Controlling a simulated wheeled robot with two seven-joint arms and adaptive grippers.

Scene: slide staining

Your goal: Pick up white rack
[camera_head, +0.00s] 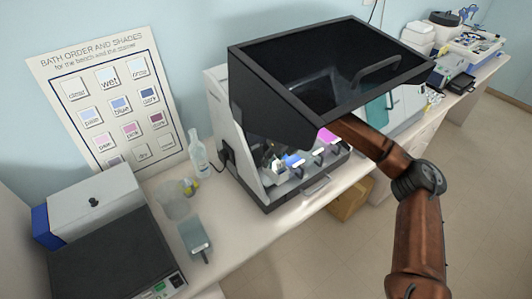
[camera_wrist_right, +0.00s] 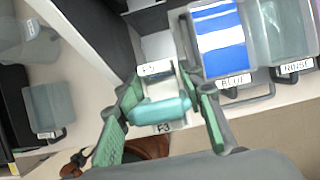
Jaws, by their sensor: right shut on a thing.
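In the right wrist view my right gripper (camera_wrist_right: 163,120) has its green fingers on either side of a rack (camera_wrist_right: 160,108) with a pale teal bar across it, and it is shut on this rack. White parts and small labels show around the bar, and I take it to be the white rack. The rack is left of the blue bath (camera_wrist_right: 220,40); I cannot tell whether it touches anything below. In the head view my right arm reaches under the raised dark lid (camera_head: 330,65), which hides part of it. My left gripper is not in view.
A bath labelled RINSE (camera_wrist_right: 285,30) is right of the blue bath. A pink bath (camera_head: 327,135) is inside the hooded station (camera_head: 225,110). A clear container (camera_head: 194,236), a beaker (camera_head: 175,200) and a bottle (camera_head: 198,155) stand left of it.

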